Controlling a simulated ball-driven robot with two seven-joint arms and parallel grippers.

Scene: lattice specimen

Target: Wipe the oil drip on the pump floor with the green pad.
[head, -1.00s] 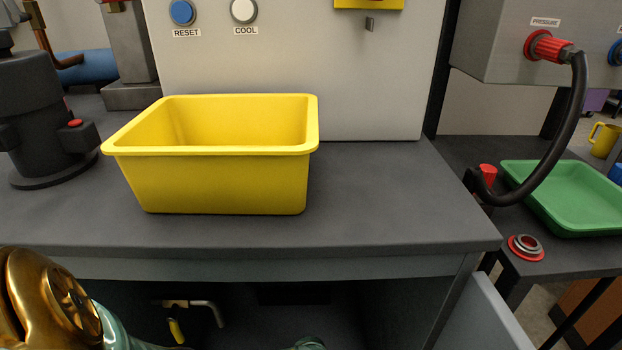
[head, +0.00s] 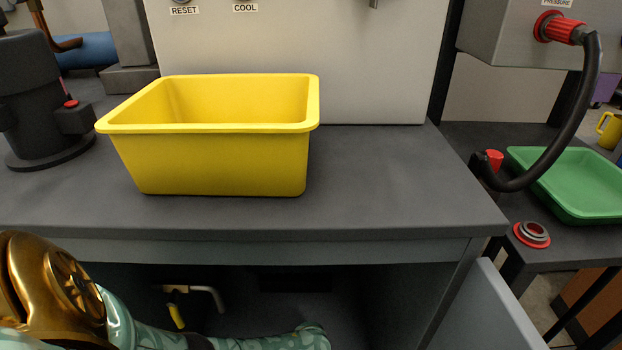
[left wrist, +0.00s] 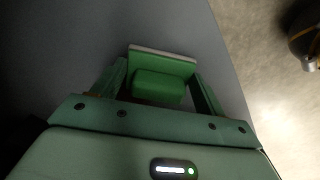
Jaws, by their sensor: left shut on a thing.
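The green pad (left wrist: 160,86) is between the fingers of my left gripper (left wrist: 162,72) in the left wrist view, with a pale strip along its far edge. The gripper is shut on it, over or near a dark grey surface (left wrist: 60,50). In the head view my left arm reaches from the lower left into the dark open space (head: 300,285) under the counter; its gripper and the pad do not show there. I see no oil drip in either view. My right gripper is not in view.
A yellow bin (head: 215,160) stands on the counter (head: 400,190). An open door panel (head: 505,310) is at the opening's right side. A pipe with a yellow handle (head: 175,315) is inside. At right are a black hose (head: 585,115) and a green tray (head: 575,185).

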